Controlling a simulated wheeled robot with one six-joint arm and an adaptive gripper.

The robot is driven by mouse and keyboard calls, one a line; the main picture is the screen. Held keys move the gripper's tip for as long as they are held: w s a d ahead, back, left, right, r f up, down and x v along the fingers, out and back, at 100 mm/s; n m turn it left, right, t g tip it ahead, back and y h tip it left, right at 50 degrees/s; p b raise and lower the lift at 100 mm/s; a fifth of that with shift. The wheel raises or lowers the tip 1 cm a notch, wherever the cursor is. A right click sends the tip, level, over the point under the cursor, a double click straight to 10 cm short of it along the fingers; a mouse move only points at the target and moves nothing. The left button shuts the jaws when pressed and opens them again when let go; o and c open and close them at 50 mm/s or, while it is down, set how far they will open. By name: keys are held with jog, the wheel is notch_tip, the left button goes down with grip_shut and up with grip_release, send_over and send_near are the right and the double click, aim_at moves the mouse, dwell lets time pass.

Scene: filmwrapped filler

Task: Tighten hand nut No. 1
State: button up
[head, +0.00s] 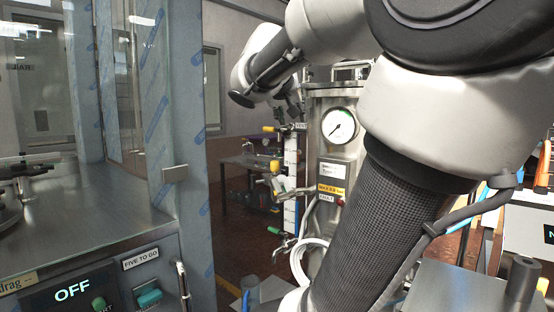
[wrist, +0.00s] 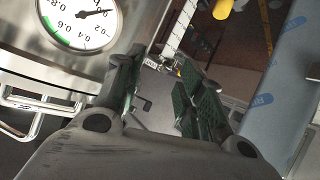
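I cannot pick out hand nut No. 1 in either view. A steel vessel (head: 322,110) with a round white pressure gauge (head: 339,126) stands in the middle of the head view, partly hidden by my arm. The gauge (wrist: 84,18) and the vessel wall (wrist: 30,45) also show at the upper left of the wrist view. My gripper (wrist: 160,66) is open beside the vessel, its two green-padded fingers apart. I see nothing held between them. In the head view my wrist is left of the vessel's top, and the gripper is small and dark there.
A steel cabinet (head: 115,230) with an OFF display (head: 72,290) and a blue-marked post (head: 178,150) fills the left. Yellow-handled valves (head: 277,186) and a white hose (head: 300,262) are by the vessel. A low bench (head: 245,163) stands behind. Floor shows between post and vessel.

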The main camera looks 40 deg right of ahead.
jog(key=s+a+f+n+y, duration=0.2)
jog(key=a+f+n+y, duration=0.1)
jog(key=a+f, duration=0.5)
notch_tip(320, 180, down, 3)
jog(key=shift+s+f+n+y, duration=0.2)
jog(key=shift+s+n+y, duration=0.2)
jog(key=shift+y, duration=0.4)
jog(key=shift+g, duration=0.3)
